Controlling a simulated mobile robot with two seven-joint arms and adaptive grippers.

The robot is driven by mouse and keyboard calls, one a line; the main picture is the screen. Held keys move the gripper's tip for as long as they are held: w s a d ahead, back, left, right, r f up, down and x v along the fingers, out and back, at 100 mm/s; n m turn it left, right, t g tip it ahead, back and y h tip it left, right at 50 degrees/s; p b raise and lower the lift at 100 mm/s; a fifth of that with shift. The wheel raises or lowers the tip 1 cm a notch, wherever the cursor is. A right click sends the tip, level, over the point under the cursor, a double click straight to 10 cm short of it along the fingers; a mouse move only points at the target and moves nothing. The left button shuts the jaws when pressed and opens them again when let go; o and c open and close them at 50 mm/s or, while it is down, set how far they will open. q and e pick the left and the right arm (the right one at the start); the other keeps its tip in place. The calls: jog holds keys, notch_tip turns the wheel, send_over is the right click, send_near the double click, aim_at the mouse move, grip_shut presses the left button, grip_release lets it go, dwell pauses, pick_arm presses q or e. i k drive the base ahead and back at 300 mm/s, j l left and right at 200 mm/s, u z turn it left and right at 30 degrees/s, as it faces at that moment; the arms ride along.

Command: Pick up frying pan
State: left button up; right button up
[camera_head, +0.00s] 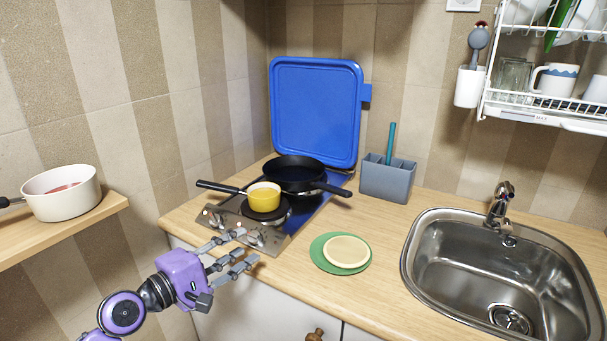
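A black frying pan (290,168) sits at the back of the small hob (240,225). Its black handle points toward the front right. A small yellow pot (264,197) stands on the front burner, with its black handle pointing left; it hides part of the pan's near side. My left gripper (248,247), with a purple body and grey fingers, is at the hob's front edge, apart from the pan. Its fingers are spread, with nothing seen between them. My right gripper is not in view.
A blue lid (316,112) stands upright behind the hob. A grey-blue holder (388,180) is right of the pan. A green disc (321,254) with a cream disc on it lies on the counter, left of the sink (440,270). A white pot (62,198) is on the left shelf.

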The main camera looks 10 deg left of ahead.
aim_at(291, 173)
jog(key=i+l, duration=0.6)
jog(key=i, duration=0.15)
